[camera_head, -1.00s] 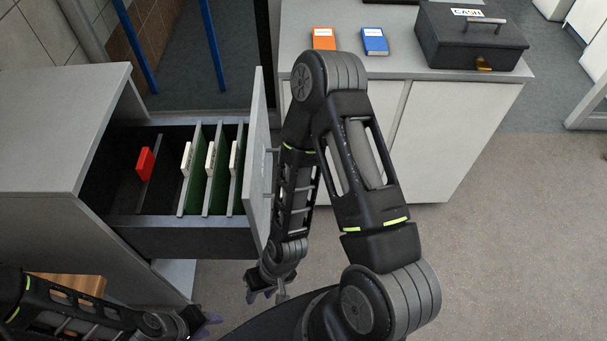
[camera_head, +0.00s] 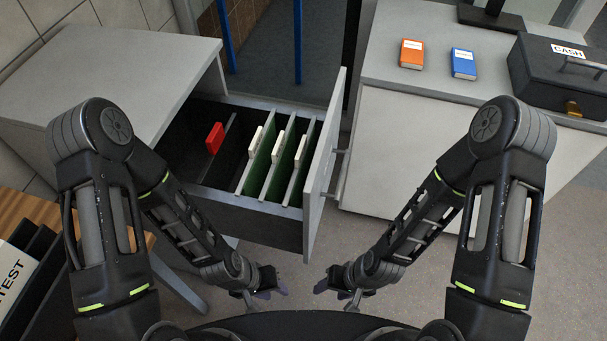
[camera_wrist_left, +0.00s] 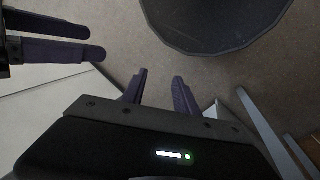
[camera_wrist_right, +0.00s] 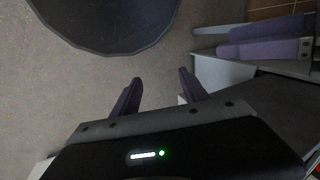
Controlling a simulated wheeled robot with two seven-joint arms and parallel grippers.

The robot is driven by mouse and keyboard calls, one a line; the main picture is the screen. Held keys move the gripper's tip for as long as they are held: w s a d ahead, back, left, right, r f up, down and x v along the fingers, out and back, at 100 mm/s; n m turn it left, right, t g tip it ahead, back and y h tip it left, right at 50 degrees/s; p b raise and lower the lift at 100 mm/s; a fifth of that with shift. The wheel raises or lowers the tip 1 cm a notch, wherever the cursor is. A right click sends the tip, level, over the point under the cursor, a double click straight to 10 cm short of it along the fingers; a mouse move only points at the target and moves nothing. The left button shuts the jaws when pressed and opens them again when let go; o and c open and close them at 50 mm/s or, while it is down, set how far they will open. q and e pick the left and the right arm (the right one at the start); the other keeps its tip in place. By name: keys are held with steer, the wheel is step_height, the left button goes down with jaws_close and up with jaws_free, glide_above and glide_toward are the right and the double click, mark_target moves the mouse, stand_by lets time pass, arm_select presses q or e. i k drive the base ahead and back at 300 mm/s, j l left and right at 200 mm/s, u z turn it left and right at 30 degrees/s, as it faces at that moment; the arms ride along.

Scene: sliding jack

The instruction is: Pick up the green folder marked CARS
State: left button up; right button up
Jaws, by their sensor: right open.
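Several hanging green folders with white tabs stand upright in the open drawer (camera_head: 255,214) in the head view. Their green faces show at the left folder (camera_head: 257,168), the middle folder (camera_head: 280,170) and the right folder (camera_head: 301,172). The tab writing is too small to read, so I cannot tell which is CARS. My left gripper (camera_head: 268,284) is below the drawer in the picture, with its fingers apart and empty in the left wrist view (camera_wrist_left: 160,80). My right gripper (camera_head: 335,286) is just right of it, also open and empty in the right wrist view (camera_wrist_right: 160,80).
A red tab (camera_head: 214,138) stands in the drawer's left part. The drawer front (camera_head: 322,165) has a handle on its right side. A counter (camera_head: 440,85) holds an orange book (camera_head: 411,54), a blue book (camera_head: 463,63) and a cash box (camera_head: 560,80). A wooden table (camera_head: 30,208) is at left.

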mark_target(293, 199)
steer(key=l+z, duration=0.25)
steer(key=l, duration=0.4)
steer(key=i+l+z, duration=0.1)
steer(key=l+z, duration=0.2)
steer(key=l, duration=0.35)
